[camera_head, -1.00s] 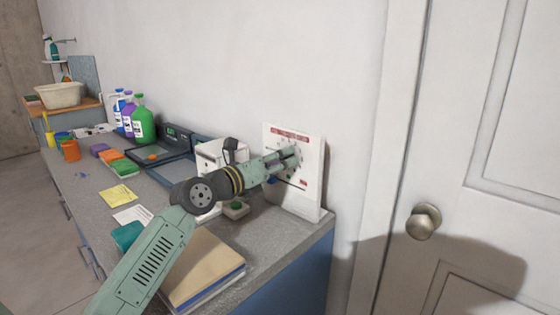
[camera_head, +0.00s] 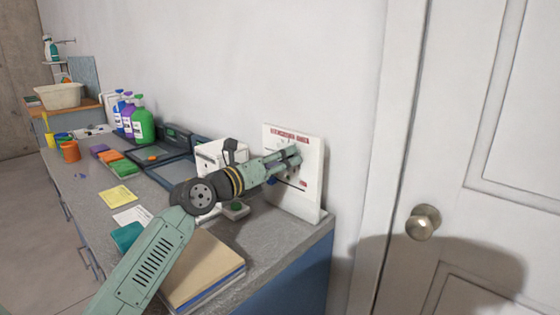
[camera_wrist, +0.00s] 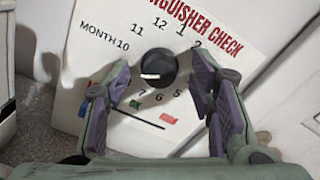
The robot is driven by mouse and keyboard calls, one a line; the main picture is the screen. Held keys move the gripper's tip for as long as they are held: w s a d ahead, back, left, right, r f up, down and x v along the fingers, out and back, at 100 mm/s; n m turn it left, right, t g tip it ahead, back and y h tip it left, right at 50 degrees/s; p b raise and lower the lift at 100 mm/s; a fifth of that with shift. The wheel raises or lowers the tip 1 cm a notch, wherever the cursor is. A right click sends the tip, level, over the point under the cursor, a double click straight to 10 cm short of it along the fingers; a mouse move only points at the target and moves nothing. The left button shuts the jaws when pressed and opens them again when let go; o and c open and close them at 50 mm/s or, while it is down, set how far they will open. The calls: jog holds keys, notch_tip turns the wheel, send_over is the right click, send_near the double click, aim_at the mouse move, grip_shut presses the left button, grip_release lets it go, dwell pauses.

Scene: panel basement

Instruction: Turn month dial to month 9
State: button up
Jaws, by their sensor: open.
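The white panel (camera_head: 311,185) headed "EXTINGUISHER CHECK" leans against the wall at the counter's right end. In the wrist view, its black round month dial (camera_wrist: 158,67) has a white mark, which appears to lie toward the left. Numbers 10, 11, 12, 1, 2, 5, 6 and 7 show around it; the 9 area is hidden by the left finger. My gripper (camera_wrist: 160,78) is open, its fingers on either side of the dial. I cannot tell if either touches it. In the head view, my gripper (camera_head: 289,158) covers the dial.
A door (camera_head: 480,90) stands to the right.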

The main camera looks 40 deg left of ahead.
jog(key=shift+s, duration=0.15)
jog(key=s, duration=1.1)
jog(key=shift+s+a, duration=0.35)
jog(key=shift+a, duration=0.1)
